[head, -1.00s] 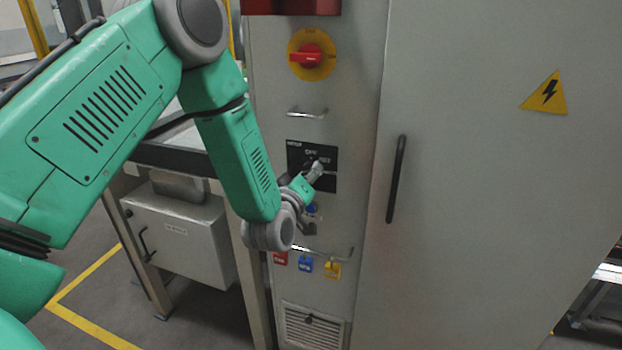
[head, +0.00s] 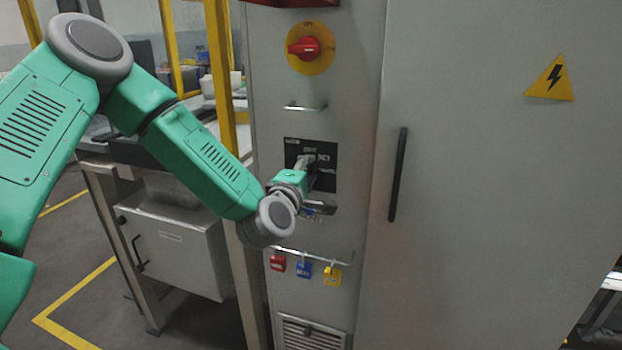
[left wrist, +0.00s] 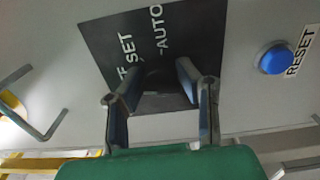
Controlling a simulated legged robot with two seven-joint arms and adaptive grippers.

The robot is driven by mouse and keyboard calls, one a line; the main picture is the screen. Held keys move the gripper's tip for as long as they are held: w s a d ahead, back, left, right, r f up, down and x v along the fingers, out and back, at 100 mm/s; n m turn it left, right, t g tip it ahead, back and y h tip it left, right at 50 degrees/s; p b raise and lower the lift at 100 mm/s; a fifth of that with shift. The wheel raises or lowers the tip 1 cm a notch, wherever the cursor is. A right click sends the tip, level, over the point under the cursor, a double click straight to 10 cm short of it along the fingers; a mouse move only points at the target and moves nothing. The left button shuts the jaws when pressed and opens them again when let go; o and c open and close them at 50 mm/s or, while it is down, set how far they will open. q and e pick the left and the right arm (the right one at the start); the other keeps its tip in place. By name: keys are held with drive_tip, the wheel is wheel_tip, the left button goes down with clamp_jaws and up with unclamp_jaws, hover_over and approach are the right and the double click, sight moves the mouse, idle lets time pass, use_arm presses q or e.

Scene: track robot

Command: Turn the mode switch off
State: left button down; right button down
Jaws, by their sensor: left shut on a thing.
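The mode switch sits on a black square plate (head: 325,183) on the grey cabinet's narrow front panel. In the left wrist view, the plate (left wrist: 108,45) carries white lettering, with "SET" and "AUTO" readable. My left gripper (head: 307,164) is at the plate, shut on the switch's knob. In the left wrist view, the two fingers of my left gripper (left wrist: 152,88) stand on either side of the dark knob (left wrist: 160,78). The fingers and shadow hide much of the knob, so its exact setting is unclear. My right gripper is not in view.
A blue reset button (left wrist: 273,59) is beside the plate. A red rotary switch (head: 305,48) and a metal handle (head: 304,107) are above. Below, a rail (head: 310,258) holds red, blue and yellow padlocks. A black door handle (head: 398,175) is to the right.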

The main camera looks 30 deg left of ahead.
use_arm(q)
drive_tip(key=shift+s+a+f+n+b, duration=0.15)
drive_tip(key=shift+n+b, duration=0.2)
drive_tip(key=shift+n, duration=0.25)
drive_tip(key=shift+f, duration=0.1)
drive_tip(key=c, duration=1.2)
unclamp_jaws()
drive_tip(key=shift+s+a, duration=0.1)
drive_tip(key=shift+a, duration=0.05)
drive_tip(key=v, duration=1.1)
drive_tip(key=shift+s, duration=0.4)
